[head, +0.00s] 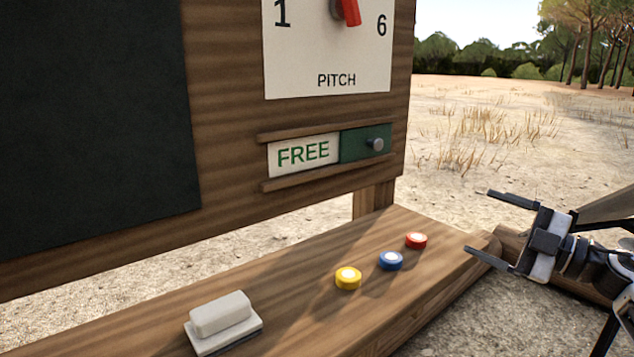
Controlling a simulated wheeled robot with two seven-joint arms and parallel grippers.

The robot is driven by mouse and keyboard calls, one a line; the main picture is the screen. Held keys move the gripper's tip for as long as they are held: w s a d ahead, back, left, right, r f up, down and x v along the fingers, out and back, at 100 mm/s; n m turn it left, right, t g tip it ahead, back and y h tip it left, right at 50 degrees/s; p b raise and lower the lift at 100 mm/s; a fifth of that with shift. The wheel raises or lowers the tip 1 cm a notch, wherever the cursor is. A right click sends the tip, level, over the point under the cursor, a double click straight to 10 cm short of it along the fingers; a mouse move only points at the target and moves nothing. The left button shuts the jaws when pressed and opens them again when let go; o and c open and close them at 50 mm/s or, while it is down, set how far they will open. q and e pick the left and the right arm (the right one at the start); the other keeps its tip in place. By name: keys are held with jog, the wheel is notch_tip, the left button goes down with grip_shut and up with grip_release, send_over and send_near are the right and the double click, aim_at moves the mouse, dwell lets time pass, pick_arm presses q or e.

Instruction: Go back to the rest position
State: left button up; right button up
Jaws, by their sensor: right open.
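My right gripper (484,221) comes in from the right edge in the head view. Its two dark fingers are spread apart with nothing between them. It is at the right end of the wooden ledge (300,290), to the right of the red round piece (416,240) and apart from it. The lower finger overlaps the ledge's end in the picture; I cannot tell whether it touches. My left gripper is not in view.
A blue piece (391,261), a yellow piece (348,279) and a grey-white block eraser (222,319) lie on the ledge. Above stand a dark panel (95,120), a FREE slider sign (304,153) with a knob, and a PITCH dial (330,60). Open sandy ground lies right.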

jog(key=w+d+r+m+t+h, duration=0.3)
jog(key=d+m+t+h, duration=0.2)
jog(key=d+m+h, duration=0.1)
jog(key=w+d+r+m+t+h, duration=0.2)
jog(key=d+m+t+h, duration=0.3)
jog(key=d, duration=0.1)
jog(key=w+d+f+m+g+h, duration=0.1)
jog(key=d+f+m+g+h, duration=0.4)
jog(key=d+f+m+h, duration=0.35)
jog(key=s+a+f+n+g+y, duration=0.1)
jog(key=s+a+f+g+y, duration=0.15)
jog(key=s+a+f, duration=0.6)
jog(key=s+a+f+n+g+y, duration=0.1)
jog(key=s+a+f+n+y, duration=0.15)
jog(key=a+f, duration=1.05)
pick_arm(q)
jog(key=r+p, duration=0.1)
jog(key=p, duration=0.2)
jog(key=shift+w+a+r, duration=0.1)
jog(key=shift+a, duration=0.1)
pick_arm(e)
jog(key=s+a+f+m+g+y, duration=0.1)
jog(key=s+a, duration=0.6)
jog(key=s, duration=0.4)
jog(key=s+a+f+m+g+y, duration=0.2)
jog(key=s+a, duration=0.6)
jog(key=s, duration=0.4)
